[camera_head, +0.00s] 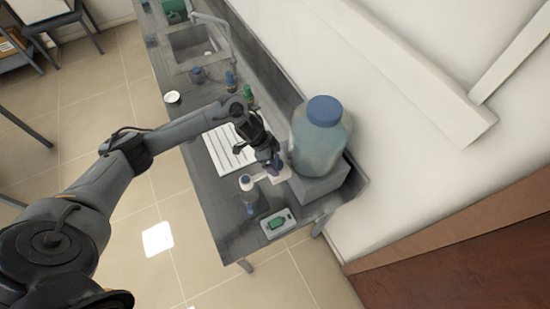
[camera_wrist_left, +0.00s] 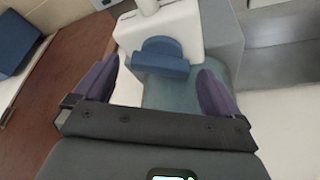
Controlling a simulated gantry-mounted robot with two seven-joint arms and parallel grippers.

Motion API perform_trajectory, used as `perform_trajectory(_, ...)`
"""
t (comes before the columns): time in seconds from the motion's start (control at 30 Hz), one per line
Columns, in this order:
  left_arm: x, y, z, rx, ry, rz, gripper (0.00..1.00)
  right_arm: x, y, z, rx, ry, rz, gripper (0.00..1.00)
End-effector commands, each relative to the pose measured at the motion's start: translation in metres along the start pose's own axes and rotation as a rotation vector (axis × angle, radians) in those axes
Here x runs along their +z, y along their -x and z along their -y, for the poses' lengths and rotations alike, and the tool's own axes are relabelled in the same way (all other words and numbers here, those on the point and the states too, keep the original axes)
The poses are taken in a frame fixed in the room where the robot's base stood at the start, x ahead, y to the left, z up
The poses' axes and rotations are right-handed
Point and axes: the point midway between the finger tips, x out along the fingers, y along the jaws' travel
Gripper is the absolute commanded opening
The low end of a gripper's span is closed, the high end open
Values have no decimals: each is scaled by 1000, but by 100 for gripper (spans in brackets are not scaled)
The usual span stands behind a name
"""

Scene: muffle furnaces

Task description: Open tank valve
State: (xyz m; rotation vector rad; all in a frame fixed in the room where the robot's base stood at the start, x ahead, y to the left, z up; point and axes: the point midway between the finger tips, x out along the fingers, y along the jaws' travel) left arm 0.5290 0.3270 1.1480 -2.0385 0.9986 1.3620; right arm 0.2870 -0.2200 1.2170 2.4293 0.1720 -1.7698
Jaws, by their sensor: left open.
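The tank (camera_head: 318,140) is a large translucent blue-green bottle with a blue cap, standing upright on a grey block (camera_head: 325,184) at the bench's near end. My left gripper (camera_head: 270,165) is beside the tank's lower left side, with the arm reaching in from the left. In the left wrist view my left gripper (camera_wrist_left: 158,88) has its purple fingers wide apart. A blue valve handle (camera_wrist_left: 162,56) shows ahead of and between the fingers, on a white body (camera_wrist_left: 165,28). I see no clear contact. In the head view the gripper hides the valve. My right gripper is not in view.
The grey bench (camera_head: 200,190) holds a white ribbed tray (camera_head: 228,150) under my arm, a small bottle (camera_head: 248,195) and a scale-like device with a green display (camera_head: 277,223) at the near edge. The sink (camera_head: 195,43) is farther back. The wall stands behind the tank.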

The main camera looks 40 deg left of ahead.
Motion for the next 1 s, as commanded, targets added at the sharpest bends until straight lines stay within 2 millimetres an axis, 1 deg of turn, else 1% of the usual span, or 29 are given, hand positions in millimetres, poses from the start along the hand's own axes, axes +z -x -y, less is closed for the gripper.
perform_trajectory(0.17, 0, -7, 0, -1, 1, 0, 98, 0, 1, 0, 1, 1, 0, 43)
perform_trajectory(0.4, 0, -8, 0, -1, 0, 0, 98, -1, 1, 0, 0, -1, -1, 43)
perform_trajectory(0.43, 0, -8, 0, -1, 0, 0, 96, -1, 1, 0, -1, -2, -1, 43)
perform_trajectory(0.7, 0, -8, 0, -1, 0, 1, 55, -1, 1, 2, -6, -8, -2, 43)
perform_trajectory(0.8, 0, -7, 0, -1, 0, 0, 42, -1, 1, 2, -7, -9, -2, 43)
perform_trajectory(1.0, 0, -8, 0, 4, -13, 1, 42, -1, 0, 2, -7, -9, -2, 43)
